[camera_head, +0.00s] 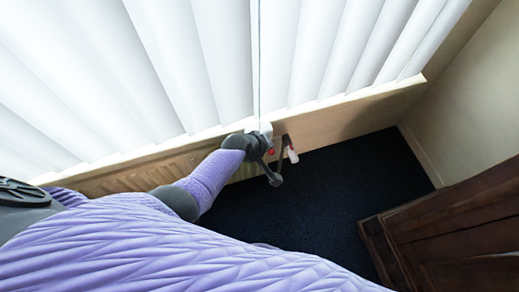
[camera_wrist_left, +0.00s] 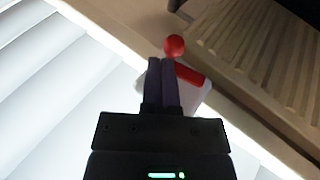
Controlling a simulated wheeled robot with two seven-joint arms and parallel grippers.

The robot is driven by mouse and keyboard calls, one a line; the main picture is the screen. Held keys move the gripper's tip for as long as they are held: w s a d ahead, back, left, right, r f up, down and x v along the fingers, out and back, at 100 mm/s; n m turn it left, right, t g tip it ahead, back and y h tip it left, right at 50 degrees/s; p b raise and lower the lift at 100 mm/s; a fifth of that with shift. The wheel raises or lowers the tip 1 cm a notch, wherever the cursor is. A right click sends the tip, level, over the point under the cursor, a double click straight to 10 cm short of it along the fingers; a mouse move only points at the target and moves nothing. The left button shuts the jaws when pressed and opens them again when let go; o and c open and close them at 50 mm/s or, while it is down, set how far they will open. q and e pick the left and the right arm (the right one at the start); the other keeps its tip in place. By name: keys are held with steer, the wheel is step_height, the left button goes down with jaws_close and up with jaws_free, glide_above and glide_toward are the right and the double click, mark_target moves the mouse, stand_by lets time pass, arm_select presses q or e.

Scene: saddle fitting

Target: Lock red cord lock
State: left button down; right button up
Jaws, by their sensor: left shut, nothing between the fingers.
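The red cord lock shows in the left wrist view as a red ball (camera_wrist_left: 174,46) and a short red bar (camera_wrist_left: 190,74) on a pale body (camera_wrist_left: 205,92) at the sill. My left gripper (camera_wrist_left: 162,62) is shut and empty. Its dark fingertips lie just below the ball in that picture and overlap part of the bar and body; I cannot tell whether they touch. In the head view, a small red part (camera_head: 271,151) shows beside my dark left wrist, under the blinds; detail there is too small to read. My right gripper is not in view.
White vertical blinds (camera_head: 220,60) hang above a pale wooden sill (camera_head: 350,105). A ribbed radiator (camera_wrist_left: 265,65) is below it. A small white and red item (camera_head: 292,154) hangs right of my wrist. Dark wooden furniture (camera_head: 450,235) stands at right; the dark carpet (camera_head: 330,195) between is clear.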

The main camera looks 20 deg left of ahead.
arm_select(q)
steer(key=shift+a, duration=0.15)
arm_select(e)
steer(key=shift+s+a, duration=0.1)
arm_select(q)
steer(key=shift+s+a+f, duration=0.35)
steer(key=shift+s+a, duration=0.1)
steer(key=shift+a, duration=0.1)
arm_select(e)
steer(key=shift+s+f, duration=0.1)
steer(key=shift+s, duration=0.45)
